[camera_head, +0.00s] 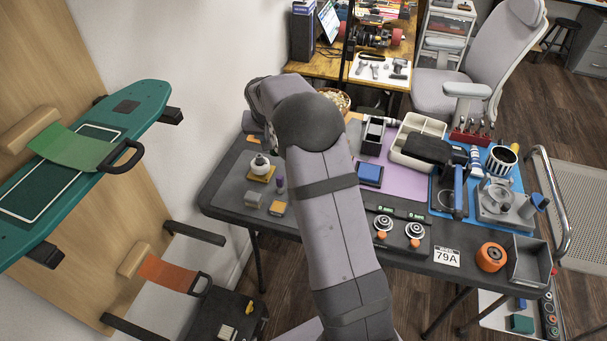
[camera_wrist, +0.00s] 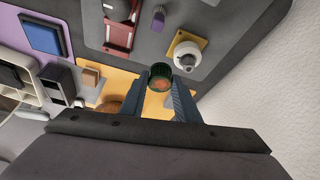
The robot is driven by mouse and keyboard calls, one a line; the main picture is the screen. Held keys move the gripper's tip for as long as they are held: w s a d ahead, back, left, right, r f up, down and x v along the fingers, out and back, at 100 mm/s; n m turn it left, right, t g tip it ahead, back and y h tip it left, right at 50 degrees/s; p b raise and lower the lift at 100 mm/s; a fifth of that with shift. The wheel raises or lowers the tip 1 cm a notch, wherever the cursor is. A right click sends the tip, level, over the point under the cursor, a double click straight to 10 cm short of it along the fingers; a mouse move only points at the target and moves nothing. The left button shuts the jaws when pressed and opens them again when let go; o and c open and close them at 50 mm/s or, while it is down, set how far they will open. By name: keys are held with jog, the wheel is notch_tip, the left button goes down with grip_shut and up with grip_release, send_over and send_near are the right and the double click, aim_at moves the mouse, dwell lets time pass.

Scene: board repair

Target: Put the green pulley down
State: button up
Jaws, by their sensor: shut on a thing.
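The green pulley (camera_wrist: 160,71) shows in the wrist view as a dark green ring with an orange-brown centre. It sits between the fingertips of my gripper (camera_wrist: 160,84), which is shut on it. Beyond it in that view lie a yellow-orange surface (camera_wrist: 103,86) and the dark grey table mat. I cannot tell how high the pulley is above the table. In the head view my own arm hides the gripper and the pulley.
A white rounded part on a yellow base (camera_wrist: 187,55) is close beyond the pulley; it also stands at the table's left (camera_head: 260,163). A purple peg (camera_wrist: 158,17), a red holder (camera_wrist: 119,35) and a blue block (camera_wrist: 41,33) lie around. A pale wall (camera_wrist: 270,90) is at right.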

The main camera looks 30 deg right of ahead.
jog(key=s+d+m, duration=0.2)
jog(key=s+d, duration=0.3)
jog(key=d, duration=0.4)
jog(key=shift+g+h, duration=0.4)
jog(key=shift+w+a+f+p, duration=0.1)
jog(key=shift+f+p, duration=0.4)
jog(key=shift+f, duration=2.05)
jog(key=shift+w+a+f+p, duration=0.1)
jog(key=shift+f+p, duration=0.35)
jog(key=shift+f, duration=2.1)
jog(key=shift+f, duration=0.15)
jog(key=o, duration=1.1)
jog(key=shift+o, duration=0.2)
